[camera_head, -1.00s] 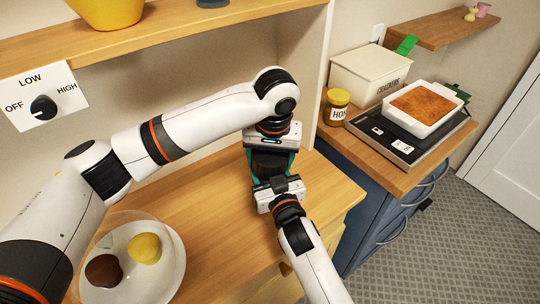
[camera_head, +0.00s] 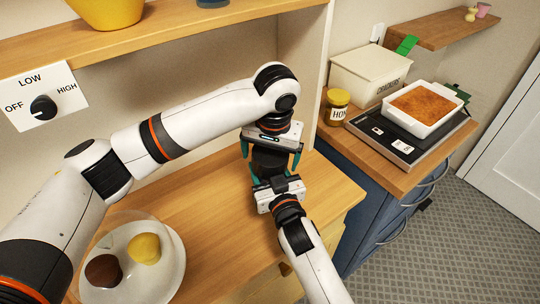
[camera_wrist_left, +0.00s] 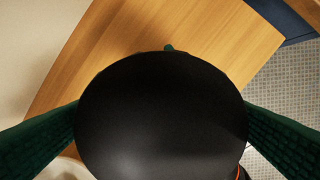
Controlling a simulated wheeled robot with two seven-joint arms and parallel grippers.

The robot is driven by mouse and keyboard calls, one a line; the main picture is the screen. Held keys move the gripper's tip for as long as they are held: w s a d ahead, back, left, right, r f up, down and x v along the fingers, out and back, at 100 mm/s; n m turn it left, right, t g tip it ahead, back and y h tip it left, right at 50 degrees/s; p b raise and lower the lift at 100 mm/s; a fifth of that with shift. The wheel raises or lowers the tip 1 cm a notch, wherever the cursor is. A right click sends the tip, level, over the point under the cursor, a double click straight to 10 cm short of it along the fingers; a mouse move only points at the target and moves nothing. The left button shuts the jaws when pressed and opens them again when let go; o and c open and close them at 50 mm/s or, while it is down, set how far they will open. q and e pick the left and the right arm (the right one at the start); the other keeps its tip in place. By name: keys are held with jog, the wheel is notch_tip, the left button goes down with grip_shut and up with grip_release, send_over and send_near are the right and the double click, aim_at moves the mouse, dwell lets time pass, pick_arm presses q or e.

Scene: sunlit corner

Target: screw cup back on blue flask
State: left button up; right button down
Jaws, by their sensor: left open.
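My left gripper (camera_head: 271,167) points down over the wooden counter, its green fingers spread on either side of a black round cup (camera_head: 268,158). In the left wrist view the cup's black top (camera_wrist_left: 160,115) fills the middle, between the two fingers. The cup looks upright, and I cannot tell whether a finger still touches it. My right gripper (camera_head: 276,185) comes in from below, close against the near side under the left one. Its fingers are mostly hidden, so their grip cannot be made out. The blue flask's body is not visible, hidden behind the grippers and under the cup.
A plate (camera_head: 174,267) with a yellow and a brown round item is at the counter's lower left. A shelf (camera_head: 170,35) hangs above.

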pick_arm(q)
jog(key=shift+s+d+r, duration=0.1)
jog(key=shift+s+r, duration=0.1)
jog(key=shift+r, duration=0.75)
jog(key=shift+s+r, duration=0.15)
jog(key=shift+r, duration=0.75)
jog(key=shift+c, duration=0.3)
jog(key=shift+r+n, duration=0.7)
jog(key=shift+n, duration=0.3)
jog(key=n, duration=0.1)
jog(key=r+n, duration=0.2)
jog(key=shift+s+d+n, duration=0.1)
jog(key=shift+s+n, duration=0.15)
jog(key=shift+n, duration=0.15)
jog(key=f, duration=0.2)
jog(key=w+f, duration=0.1)
jog(key=f, duration=0.5)
jog(key=shift+w+a, duration=0.15)
jog(key=shift+a, duration=0.1)
